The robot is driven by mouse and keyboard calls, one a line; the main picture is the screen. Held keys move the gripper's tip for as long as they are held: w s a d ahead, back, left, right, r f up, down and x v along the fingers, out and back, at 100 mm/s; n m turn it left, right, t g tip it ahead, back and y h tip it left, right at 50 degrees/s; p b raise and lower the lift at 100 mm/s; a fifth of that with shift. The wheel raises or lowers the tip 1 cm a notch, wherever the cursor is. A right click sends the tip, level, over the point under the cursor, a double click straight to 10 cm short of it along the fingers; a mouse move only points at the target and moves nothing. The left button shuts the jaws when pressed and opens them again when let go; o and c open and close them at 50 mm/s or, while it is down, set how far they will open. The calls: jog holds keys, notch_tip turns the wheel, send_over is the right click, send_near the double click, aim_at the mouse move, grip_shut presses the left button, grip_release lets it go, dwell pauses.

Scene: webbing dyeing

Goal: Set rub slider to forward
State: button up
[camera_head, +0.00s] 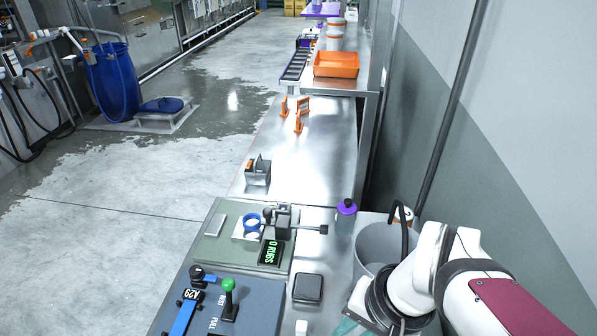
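The rub device stands on a grey-green plate (213,250) on the metal bench. It has a dark slider block (282,218) with a bar ending in a dark knob to the right. A blue ring (252,222) on a white pad lies just left of the block. A black display (271,253) in front reads "0 RUBS". My gripper (378,312) is at the lower right, to the right of and nearer than the rub device, clear of it. Its fingers cannot be made out, so its opening is unclear.
A panel with a green-knobbed lever (229,286) and a blue lever (186,312) lies in front of the device. A grey bucket (378,240) and purple-capped bottle (347,207) stand to the right. A small black square box (308,288) lies nearer.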

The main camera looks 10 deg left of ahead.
jog(key=w+a, duration=0.1)
jog(key=w, duration=0.4)
jog(key=w+a+n+t, duration=0.1)
jog(key=w+a, duration=0.1)
jog(key=w, duration=0.2)
jog(key=w+a+t+y, duration=0.1)
jog(key=w+a, duration=0.1)
jog(key=w, duration=0.3)
jog(key=shift+w+f+n, duration=0.3)
jog(key=shift+f, duration=0.1)
grip_shut()
jog(key=w+a+f+t, duration=0.1)
jog(key=w+a+f, duration=0.1)
jog(key=w, duration=0.5)
jog(key=w+a+f+t, duration=0.1)
jog(key=w+a+f, duration=0.2)
jog(key=w, duration=0.5)
jog(key=shift+a+n+t+y, duration=0.2)
jog(key=shift+n+t+y, duration=0.1)
jog(key=shift+t, duration=0.1)
jog(key=shift+f, duration=0.1)
jog(key=x, duration=1)
jog(key=shift+f, duration=0.2)
jog(key=a, duration=0.2)
jog(key=shift+w+a+r, duration=0.2)
jog(key=shift+w+a, duration=0.1)
jog(key=shift+a, duration=0.05)
jog(key=shift+w+a, duration=0.15)
jog(key=shift+a, duration=0.4)
